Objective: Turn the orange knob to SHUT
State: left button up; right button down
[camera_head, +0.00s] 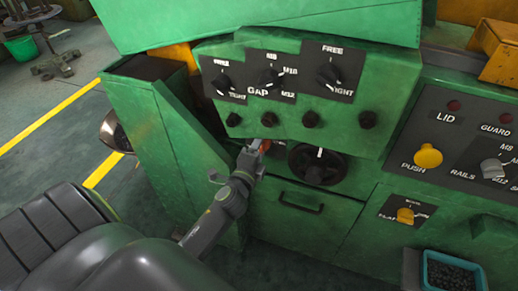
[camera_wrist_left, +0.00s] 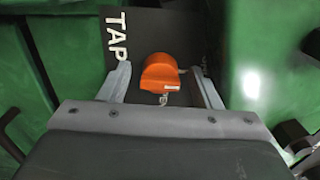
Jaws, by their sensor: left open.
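The orange knob (camera_wrist_left: 160,75) sits on a dark plate (camera_wrist_left: 108,18) lettered TAP in the left wrist view. A pale mark shows on its near side. Other lettering at its right is partly hidden by a finger. My left gripper (camera_wrist_left: 165,84) is open, with one finger on each side of the knob; I cannot tell whether either touches it. In the head view the left gripper (camera_head: 258,150) reaches the green machine front left of the black handwheel, and only a sliver of the orange knob (camera_head: 266,146) shows. My right gripper is not in view.
Above is a green box (camera_head: 205,118) with several black knobs. The black handwheel (camera_head: 317,164) is close on the right, with a drawer handle (camera_head: 301,203) below. Farther right are a yellow push button (camera_head: 428,156), a yellow knob (camera_head: 405,215) and a blue bin (camera_head: 450,266).

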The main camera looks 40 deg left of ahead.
pick_arm(q)
jog(key=b+v, duration=0.1)
jog(key=v, duration=1.6)
jog(key=shift+s+d+b, duration=0.15)
jog(key=shift+s+b, duration=0.05)
jog(key=shift+b, duration=0.2)
jog(key=s+f+n+g+h+p, duration=0.1)
jog(key=s+f+n+g, duration=0.15)
jog(key=f, duration=0.85)
jog(key=s+f+n+g, duration=0.2)
jog(key=f+n+g, duration=0.1)
jog(key=f, duration=0.7)
jog(key=s+f+n+g+h+p, duration=0.1)
jog(key=s+f+n+g, duration=0.15)
jog(key=f, duration=0.85)
jog(key=s+f+n+g, duration=0.4)
jog(key=s+f, duration=0.3)
jog(key=s, duration=0.3)
jog(key=s+a+f+n+g+h, duration=0.1)
jog(key=s+f+n+g, duration=0.3)
jog(key=s+f, duration=0.4)
jog(key=s, duration=0.2)
jog(key=shift+s+a+p, duration=0.2)
jog(key=shift+s+p, duration=0.2)
